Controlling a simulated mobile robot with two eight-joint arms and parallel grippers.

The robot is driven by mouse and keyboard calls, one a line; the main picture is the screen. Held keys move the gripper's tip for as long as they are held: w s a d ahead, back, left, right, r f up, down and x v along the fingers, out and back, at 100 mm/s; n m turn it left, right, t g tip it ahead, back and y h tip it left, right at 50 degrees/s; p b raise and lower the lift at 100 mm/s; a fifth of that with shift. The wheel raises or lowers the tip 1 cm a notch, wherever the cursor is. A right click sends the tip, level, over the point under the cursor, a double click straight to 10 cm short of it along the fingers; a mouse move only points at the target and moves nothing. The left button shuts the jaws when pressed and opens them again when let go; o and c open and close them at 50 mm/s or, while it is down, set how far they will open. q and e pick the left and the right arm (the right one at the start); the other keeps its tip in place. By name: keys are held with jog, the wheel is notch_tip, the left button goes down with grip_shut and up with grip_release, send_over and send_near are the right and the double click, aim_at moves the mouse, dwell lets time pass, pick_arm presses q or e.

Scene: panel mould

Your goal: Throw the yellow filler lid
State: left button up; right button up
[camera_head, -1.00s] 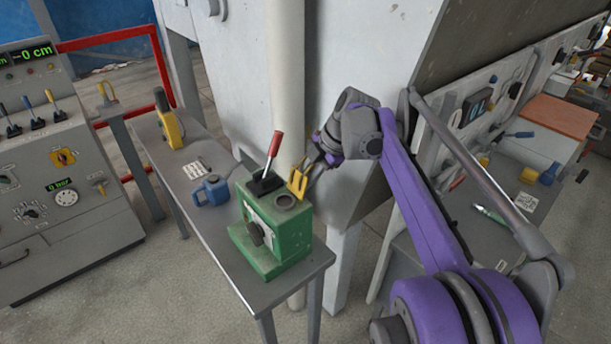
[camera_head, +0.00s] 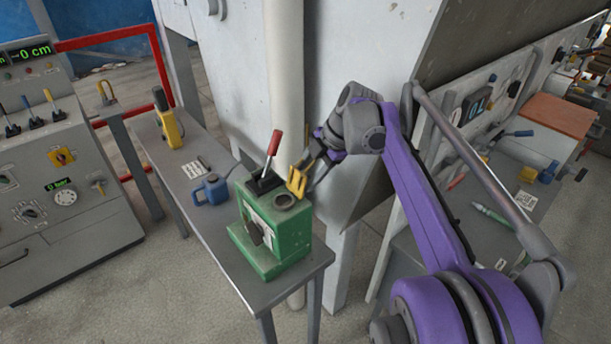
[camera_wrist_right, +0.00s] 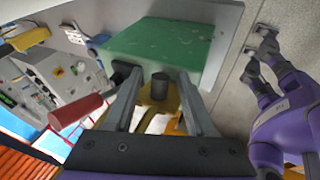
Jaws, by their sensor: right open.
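The yellow filler lid (camera_head: 297,181) stands tilted up beside the round filler opening (camera_head: 285,201) on top of the green pump box (camera_head: 284,242). My right gripper (camera_head: 311,166) is at the lid's right side, just behind it. In the right wrist view, the two grey fingers of my right gripper (camera_wrist_right: 160,108) are apart. Yellow parts of the lid (camera_wrist_right: 186,100) show between and behind them; whether they touch it I cannot tell. The green box also shows in the wrist view (camera_wrist_right: 160,48). My left gripper (camera_wrist_right: 262,50) is seen small at the right there, away from the box.
A red-handled lever (camera_head: 273,146) rises from the green box, close left of the lid. A white pipe (camera_head: 286,80) and machine wall stand behind the box.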

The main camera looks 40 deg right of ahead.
pick_arm(q)
jog(key=shift+w+r, duration=0.25)
jog(key=shift+r, duration=0.25)
pick_arm(e)
jog(key=v, duration=0.9)
jog(key=shift+s+r, duration=0.15)
jog(key=shift+r, duration=0.2)
pick_arm(q)
jog(key=shift+s, duration=0.1)
pick_arm(e)
jog(key=shift+f, duration=0.1)
